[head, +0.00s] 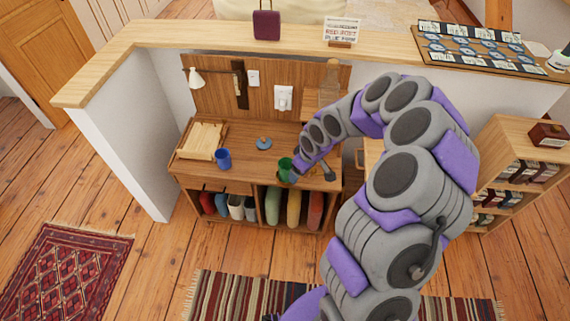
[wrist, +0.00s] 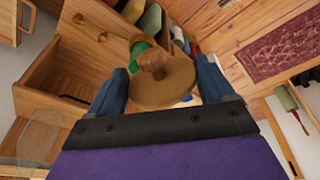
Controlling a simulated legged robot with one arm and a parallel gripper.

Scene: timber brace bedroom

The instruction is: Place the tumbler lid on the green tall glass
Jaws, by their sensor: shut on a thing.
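My gripper (wrist: 162,76) is shut on a round wooden lid (wrist: 160,92) with a knob, its blue fingers at either side of the disc. The green tall glass (head: 285,167) stands on the wooden desk, right of centre in the head view. My gripper is right beside it there and hides part of it. In the wrist view a bit of the green glass (wrist: 139,45) shows past the lid's edge; the lid covers the rest. I cannot tell whether lid and glass touch.
A blue cup (head: 223,158) stands left on the desk (head: 238,138), near a wooden tray (head: 202,141). A small blue round object (head: 263,143) lies behind the green glass. A dark-handled tool (head: 328,172) is at the right. A partition wall (head: 140,117) borders the desk's left.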

